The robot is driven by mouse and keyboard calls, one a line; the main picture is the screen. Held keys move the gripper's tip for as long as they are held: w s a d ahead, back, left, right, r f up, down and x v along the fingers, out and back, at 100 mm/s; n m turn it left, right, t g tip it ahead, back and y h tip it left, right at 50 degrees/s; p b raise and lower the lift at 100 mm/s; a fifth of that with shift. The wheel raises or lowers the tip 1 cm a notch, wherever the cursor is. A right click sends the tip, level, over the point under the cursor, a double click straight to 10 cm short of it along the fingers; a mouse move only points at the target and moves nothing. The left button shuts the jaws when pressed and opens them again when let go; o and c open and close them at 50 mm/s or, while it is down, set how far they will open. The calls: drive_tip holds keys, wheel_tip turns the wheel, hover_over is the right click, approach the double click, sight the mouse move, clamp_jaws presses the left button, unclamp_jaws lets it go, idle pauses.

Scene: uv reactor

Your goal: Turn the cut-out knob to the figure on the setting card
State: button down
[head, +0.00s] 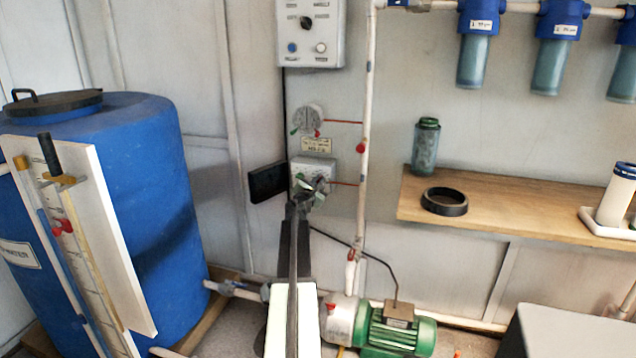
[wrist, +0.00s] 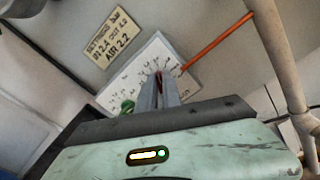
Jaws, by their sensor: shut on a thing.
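The white dial box (head: 326,168) is on the wall, with a red line running from its right side. In the wrist view its scaled face (wrist: 130,72) shows printed marks and a green knob (wrist: 128,106) at its lower left. My gripper (wrist: 165,88) is shut at the middle of this face, on the cut-out knob, which the fingers almost wholly hide. I cannot read the knob's pointer. The setting card (head: 316,145) is fixed just above the box. In the wrist view the card (wrist: 113,35) is tilted, with several lines of figures too blurred to read surely.
A round gauge (head: 308,120) with green and red parts is above the card. A black panel (head: 268,182) stands out left of the box. A white upright pipe (head: 366,130) with red fittings is at the right. The green pump (head: 400,335) is below.

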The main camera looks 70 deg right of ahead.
drive_tip(key=shift+s+f+m, duration=0.1)
drive_tip(key=shift+m, duration=2.4)
drive_tip(key=shift+s+f+m, duration=0.1)
drive_tip(key=shift+m, duration=2.4)
drive_tip(key=shift+a, duration=0.1)
drive_tip(key=c, duration=1.5)
unclamp_jaws()
drive_tip(key=a, duration=0.7)
drive_tip(key=shift+s+a, duration=0.15)
drive_tip(key=shift+a, duration=0.2)
